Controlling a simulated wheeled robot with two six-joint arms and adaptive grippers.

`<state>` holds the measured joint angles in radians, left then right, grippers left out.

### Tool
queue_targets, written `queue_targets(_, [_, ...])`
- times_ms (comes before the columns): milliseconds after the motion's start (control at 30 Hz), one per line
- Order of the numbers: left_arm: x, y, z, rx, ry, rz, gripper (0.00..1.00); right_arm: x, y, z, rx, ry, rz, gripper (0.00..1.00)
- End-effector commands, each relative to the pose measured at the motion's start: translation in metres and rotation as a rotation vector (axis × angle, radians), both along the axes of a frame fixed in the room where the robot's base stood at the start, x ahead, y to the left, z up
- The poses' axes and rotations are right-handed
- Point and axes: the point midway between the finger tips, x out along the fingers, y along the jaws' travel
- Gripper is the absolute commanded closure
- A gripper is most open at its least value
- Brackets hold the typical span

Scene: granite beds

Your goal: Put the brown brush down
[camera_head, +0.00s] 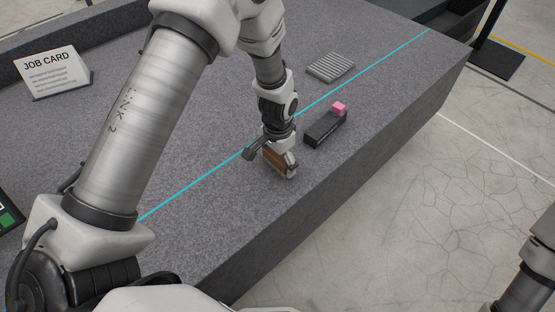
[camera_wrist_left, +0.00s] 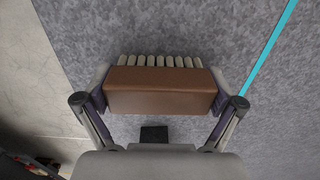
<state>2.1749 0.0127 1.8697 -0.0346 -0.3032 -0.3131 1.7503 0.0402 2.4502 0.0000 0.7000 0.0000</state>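The brown brush (camera_head: 277,160) is a small brown block with a row of pale bristle tufts along one side. My left gripper (camera_head: 280,163) is low over the granite bed near its front edge, with its fingers closed on the brush's two ends. In the left wrist view the brush (camera_wrist_left: 160,90) spans the gap between the fingers of my left gripper (camera_wrist_left: 160,98), bristles at the far side. I cannot tell whether the brush touches the granite. An arm part of mine shows at the lower right of the head view, but the right gripper is out of view.
The granite bed (camera_head: 215,115) carries a cyan line (camera_head: 195,183). A dark block (camera_head: 325,128) with a pink cube (camera_head: 338,108) on it lies right of the brush. A ribbed grey plate (camera_head: 331,67) and a job card (camera_head: 52,72) are farther back. Bare granite lies left of the brush.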

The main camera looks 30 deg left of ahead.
Motion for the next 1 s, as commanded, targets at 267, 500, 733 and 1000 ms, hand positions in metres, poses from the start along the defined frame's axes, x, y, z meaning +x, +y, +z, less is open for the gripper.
queue_targets(267, [0.000,0.000,0.000,0.000,0.000,0.000,0.00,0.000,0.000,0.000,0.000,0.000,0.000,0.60])
queue_targets(500, [0.001,0.000,0.022,0.000,-0.002,0.000,0.00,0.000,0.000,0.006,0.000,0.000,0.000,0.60])
queue_targets(733, [0.001,0.000,0.082,0.000,-0.003,0.000,0.00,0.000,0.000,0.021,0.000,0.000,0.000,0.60])
queue_targets(1000, [0.000,0.000,0.123,0.000,-0.001,0.000,0.00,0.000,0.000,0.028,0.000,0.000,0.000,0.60])
